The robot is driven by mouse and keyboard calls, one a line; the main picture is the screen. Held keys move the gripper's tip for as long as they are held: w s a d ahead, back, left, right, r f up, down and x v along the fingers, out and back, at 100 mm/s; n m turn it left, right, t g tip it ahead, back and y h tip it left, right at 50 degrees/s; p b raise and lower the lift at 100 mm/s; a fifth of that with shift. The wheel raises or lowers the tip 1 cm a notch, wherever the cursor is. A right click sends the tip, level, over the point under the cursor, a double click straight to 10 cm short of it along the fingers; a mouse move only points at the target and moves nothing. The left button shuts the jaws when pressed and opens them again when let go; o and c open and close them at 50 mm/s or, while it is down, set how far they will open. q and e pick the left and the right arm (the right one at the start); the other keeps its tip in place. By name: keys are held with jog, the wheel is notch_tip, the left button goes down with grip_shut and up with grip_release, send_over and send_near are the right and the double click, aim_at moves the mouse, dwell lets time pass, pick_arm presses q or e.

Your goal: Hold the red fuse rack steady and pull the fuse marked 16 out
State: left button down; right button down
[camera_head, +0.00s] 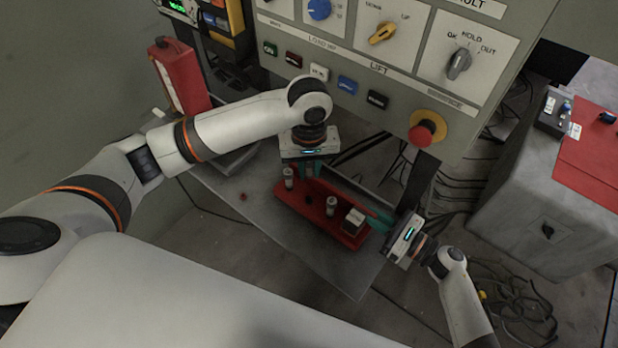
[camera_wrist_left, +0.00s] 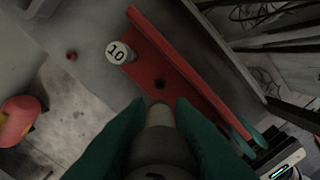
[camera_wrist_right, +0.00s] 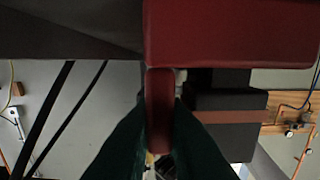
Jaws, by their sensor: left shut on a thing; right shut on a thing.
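The red fuse rack (camera_head: 290,204) lies on a grey table; it also shows in the left wrist view (camera_wrist_left: 190,62). A fuse marked 10 (camera_wrist_left: 117,52) stands upright in it, with an empty dark hole (camera_wrist_left: 160,85) beside it. Another upright fuse (camera_head: 331,205) and a pale-topped block (camera_head: 354,220) are on the rack's right part. My left gripper (camera_head: 308,170), above the rack's back edge, is shut on a pale fuse (camera_wrist_left: 160,116); its number is not readable. My right gripper (camera_head: 378,222) is shut on the rack's thin red end plate (camera_wrist_right: 160,110).
A control panel (camera_head: 395,65) with knobs and a red stop button (camera_head: 425,130) stands close behind the rack. A small red piece (camera_head: 243,196) lies on the table (camera_head: 225,185) left of the rack. Cables hang behind; a grey cabinet (camera_head: 545,200) stands right.

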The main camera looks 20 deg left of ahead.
pick_arm(q)
jog(key=shift+r, duration=3.55)
pick_arm(e)
jog(key=c, duration=1.4)
grip_release()
jog(key=shift+o, duration=0.2)
jog(key=shift+d, duration=0.1)
jog(key=v, duration=1.2)
